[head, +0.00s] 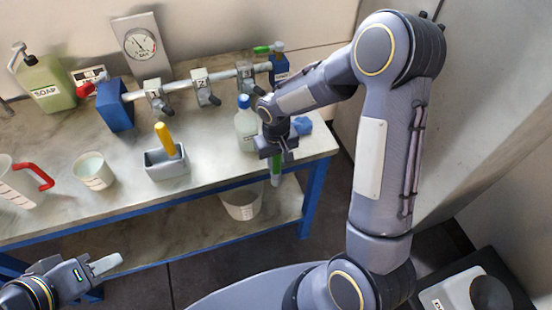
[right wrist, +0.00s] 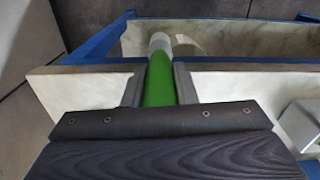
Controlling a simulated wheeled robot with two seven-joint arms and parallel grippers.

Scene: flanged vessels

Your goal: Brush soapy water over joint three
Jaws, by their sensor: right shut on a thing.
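The pipe (head: 180,84) runs along the back of the bench with valve-like joints; tags 1 and 2 are readable, and the third joint (head: 246,76) is at the right. A yellow-handled tool (head: 165,140), probably the brush, stands in a grey holder (head: 168,168); its lower end is hidden. A beaker (head: 93,171) holds pale liquid. My right gripper (head: 276,156) is shut on a green rod (head: 276,170) with a whitish end, pointing down at the bench's front edge; the rod shows in the right wrist view (right wrist: 159,80). My left gripper (head: 104,264) is low, in front of the bench; its jaw gap is unclear.
A soap bottle (head: 45,83), a gauge (head: 141,44) and a red-handled jug (head: 22,183) stand on the bench (head: 120,205). A blue-capped bottle (head: 246,126) and a blue item (head: 302,125) are near my right gripper. A bin (head: 242,205) is below. The bench's front middle is clear.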

